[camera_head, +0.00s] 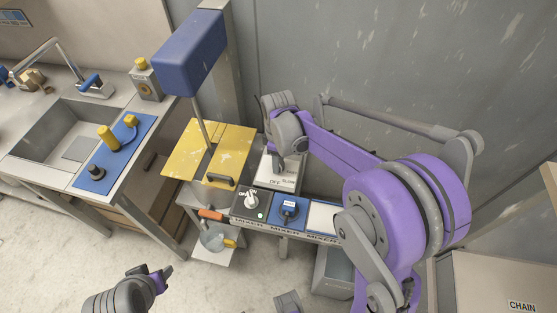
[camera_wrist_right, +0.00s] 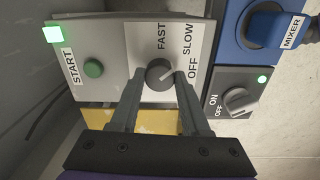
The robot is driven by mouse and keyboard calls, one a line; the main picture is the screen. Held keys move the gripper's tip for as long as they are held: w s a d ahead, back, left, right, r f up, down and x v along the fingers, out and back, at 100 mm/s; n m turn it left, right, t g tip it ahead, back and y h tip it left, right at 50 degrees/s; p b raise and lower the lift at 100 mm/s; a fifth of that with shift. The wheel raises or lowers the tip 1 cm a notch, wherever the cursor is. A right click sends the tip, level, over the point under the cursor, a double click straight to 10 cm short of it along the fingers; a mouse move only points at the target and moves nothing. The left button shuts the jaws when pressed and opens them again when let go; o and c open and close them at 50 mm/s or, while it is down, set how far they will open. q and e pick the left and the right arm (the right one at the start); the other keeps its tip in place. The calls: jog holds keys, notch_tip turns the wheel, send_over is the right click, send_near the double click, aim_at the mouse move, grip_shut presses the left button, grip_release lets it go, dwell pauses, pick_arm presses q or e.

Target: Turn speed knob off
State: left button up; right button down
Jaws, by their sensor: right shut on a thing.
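The speed knob (camera_wrist_right: 158,73) is a small dark round knob on a pale panel (camera_wrist_right: 120,40) marked FAST, SLOW and OFF. In the right wrist view my right gripper (camera_wrist_right: 159,80) has one finger on each side of the knob and is shut on it. A pale mark on the knob faces the right side, near the OFF lettering; its exact setting is hard to tell. In the head view my right gripper (camera_head: 281,165) reaches down over the panel (camera_head: 277,183) and hides the knob. My left gripper (camera_head: 158,276) is low at the left, away from the panel; its jaw opening is unclear.
A green START button (camera_wrist_right: 93,68) and a lit green square (camera_wrist_right: 53,34) share the panel. An ON/OFF switch (camera_wrist_right: 238,99) with a green light and a blue mixer plug (camera_head: 289,209) sit close by. The yellow lid (camera_head: 231,150) stands beside the panel.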

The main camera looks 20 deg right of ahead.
jog(key=m, duration=0.3)
jog(key=shift+m+b, duration=0.3)
jog(key=shift+m, duration=2.1)
jog(key=shift+c, duration=1.8)
grip_release()
notch_tip(320, 180, up, 11)
